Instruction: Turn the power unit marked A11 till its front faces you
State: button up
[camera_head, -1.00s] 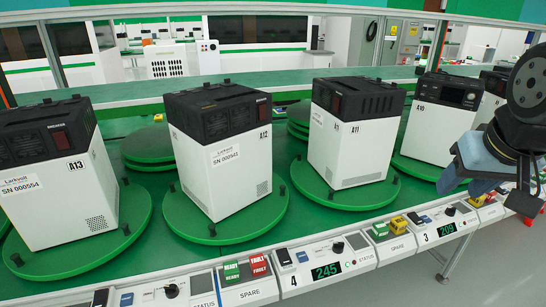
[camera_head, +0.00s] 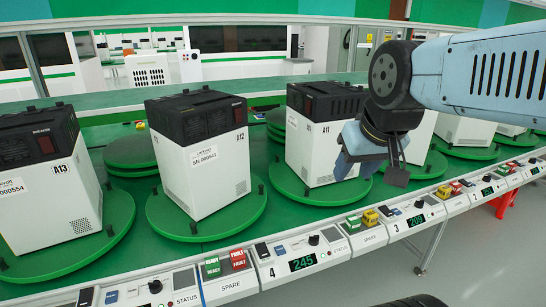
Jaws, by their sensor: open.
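The power unit marked A11 (camera_head: 308,142) is a white box with a black top. It stands upright on a round green turntable (camera_head: 292,189). Its A11 mark and a vented side show towards me; no display front shows on the visible faces. My gripper (camera_head: 372,172) hangs in front of the right part of A11 and hides its right edge and some of its turntable. The gripper is open and holds nothing; whether it touches the unit I cannot tell.
Unit A12 (camera_head: 199,170) stands to the left on its own turntable, with A13 (camera_head: 54,200) further left. Other units stand to the right, partly behind my arm. A control strip (camera_head: 290,268) with buttons and displays runs along the front edge. A green rail shelf lies behind.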

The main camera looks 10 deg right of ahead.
aim_at(282, 179)
jog(key=u, duration=0.1)
jog(key=i, duration=1)
jog(key=z, duration=0.1)
